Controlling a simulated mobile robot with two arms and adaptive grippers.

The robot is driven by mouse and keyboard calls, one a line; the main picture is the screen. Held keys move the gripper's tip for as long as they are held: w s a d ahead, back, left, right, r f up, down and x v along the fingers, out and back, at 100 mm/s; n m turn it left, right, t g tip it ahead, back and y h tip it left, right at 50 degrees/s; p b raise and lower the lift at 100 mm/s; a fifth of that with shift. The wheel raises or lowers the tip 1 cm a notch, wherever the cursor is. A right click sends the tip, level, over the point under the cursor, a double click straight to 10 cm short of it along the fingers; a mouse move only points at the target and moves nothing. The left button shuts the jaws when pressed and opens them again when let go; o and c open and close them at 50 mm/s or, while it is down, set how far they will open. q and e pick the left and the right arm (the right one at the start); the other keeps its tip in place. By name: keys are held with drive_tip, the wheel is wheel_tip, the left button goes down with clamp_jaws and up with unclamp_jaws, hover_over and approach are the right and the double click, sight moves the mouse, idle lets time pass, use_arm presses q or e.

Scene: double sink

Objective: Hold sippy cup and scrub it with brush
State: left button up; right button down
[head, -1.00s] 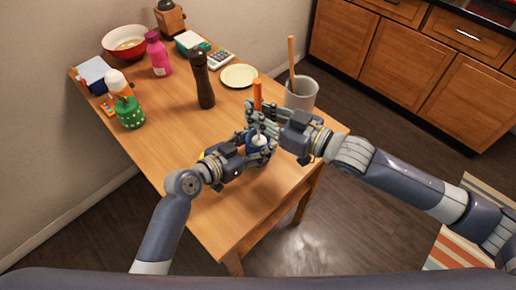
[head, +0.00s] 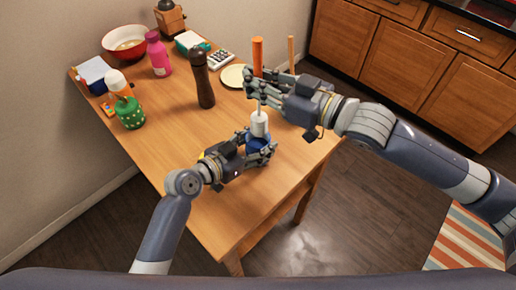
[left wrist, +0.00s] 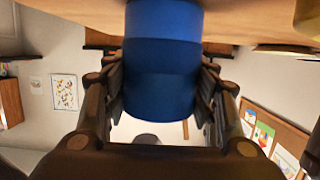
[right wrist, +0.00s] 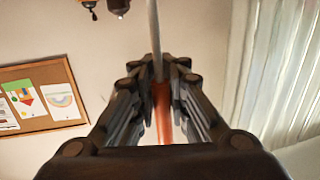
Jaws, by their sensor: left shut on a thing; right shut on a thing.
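The blue sippy cup (head: 253,146) is upright low over or on the near part of the table. My left gripper (head: 264,154) is shut around it. In the left wrist view the blue cup (left wrist: 163,65) fills the space between the fingers. My right gripper (head: 256,92) is above the cup, shut on the brush. The brush's orange handle (head: 257,54) points up, and its white head (head: 259,122) hangs at the cup's mouth; how deep its lower end sits is unclear. The orange handle (right wrist: 163,108) and thin shaft also show in the right wrist view.
A wooden stick (head: 291,52) rises behind my right gripper, which hides the grey container. A dark pepper mill (head: 202,82), cream plate (head: 233,76), pink bottle (head: 158,57) and green dotted container (head: 130,113) stand farther back. The wooden table's (head: 172,148) left middle is clear.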

idle(0.4)
use_arm(q)
drive_tip(key=o, duration=1.2)
drive_tip(key=v, duration=1)
drive_tip(key=shift+s+a, duration=0.15)
drive_tip(key=shift+v, duration=0.8)
